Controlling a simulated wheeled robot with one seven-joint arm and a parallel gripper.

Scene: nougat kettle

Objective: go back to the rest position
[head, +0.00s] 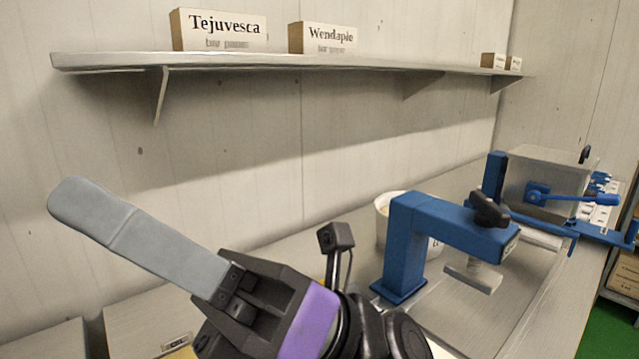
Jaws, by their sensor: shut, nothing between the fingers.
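My gripper (72,203) is in the lower left of the head view, raised in front of the wall and pointing up and left. Its long grey fingers lie together, shut, with nothing seen between them. The fingertips are apart from the shelf and in front of the bare wall. The dark gripper body with a purple band hides part of the bench behind it.
A shelf (290,62) above carries labelled boxes, including Tejuvesca (218,31) and Wendapie (323,38). On the bench to the right stand a blue press-like frame (402,250), a white tub (382,215) behind it and a grey-and-blue machine (545,180).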

